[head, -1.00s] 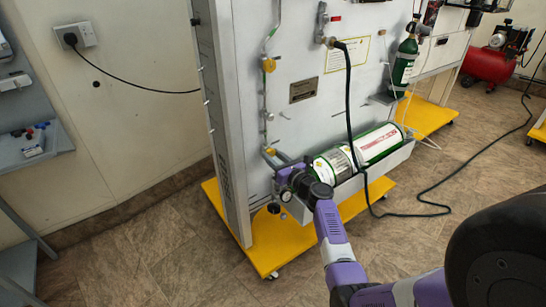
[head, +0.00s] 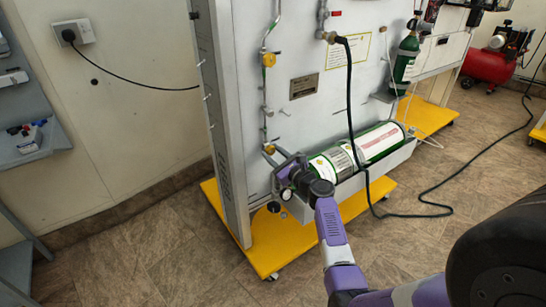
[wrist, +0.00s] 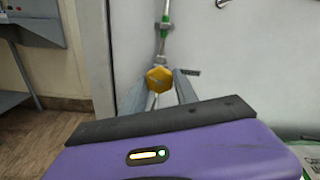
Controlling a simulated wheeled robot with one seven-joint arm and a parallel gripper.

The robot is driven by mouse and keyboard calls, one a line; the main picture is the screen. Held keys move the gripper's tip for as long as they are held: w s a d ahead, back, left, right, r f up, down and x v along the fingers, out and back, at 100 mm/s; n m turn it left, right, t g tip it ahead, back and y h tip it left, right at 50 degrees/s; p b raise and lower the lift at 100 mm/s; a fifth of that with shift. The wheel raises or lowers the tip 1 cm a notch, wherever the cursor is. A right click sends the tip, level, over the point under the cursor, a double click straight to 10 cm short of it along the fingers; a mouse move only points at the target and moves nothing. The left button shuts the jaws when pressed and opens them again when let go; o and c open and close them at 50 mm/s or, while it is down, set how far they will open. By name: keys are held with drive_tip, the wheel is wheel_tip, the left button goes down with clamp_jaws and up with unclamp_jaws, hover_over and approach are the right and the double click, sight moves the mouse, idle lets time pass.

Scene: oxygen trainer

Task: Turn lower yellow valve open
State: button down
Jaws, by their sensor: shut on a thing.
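The lower yellow valve (head: 268,149) sits low on the pipe at the left of the grey panel, above the yellow base. In the wrist view its yellow hexagonal knob (wrist: 159,79) shows just beyond my gripper (wrist: 160,92), between the two fingers. My gripper (head: 276,159) is at the lower valve in the head view, shut on its knob. My wrist hides part of the fingers. An upper yellow valve (head: 268,60) sits higher on the same pipe.
A green and white cylinder (head: 365,147) lies in a tray right of my wrist. A black hose (head: 349,105) hangs in front of it. A small green cylinder (head: 404,62) stands upright farther right. Floor (head: 150,250) at the left is clear.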

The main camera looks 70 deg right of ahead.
drive_tip(key=shift+n, duration=0.6)
drive_tip(key=shift+b, duration=0.3)
drive_tip(key=c, duration=0.9)
unclamp_jaws()
drive_tip(key=shift+c, duration=0.2)
drive_tip(key=p+v, duration=0.1)
drive_tip(key=v, duration=0.7)
drive_tip(key=shift+d, duration=0.1)
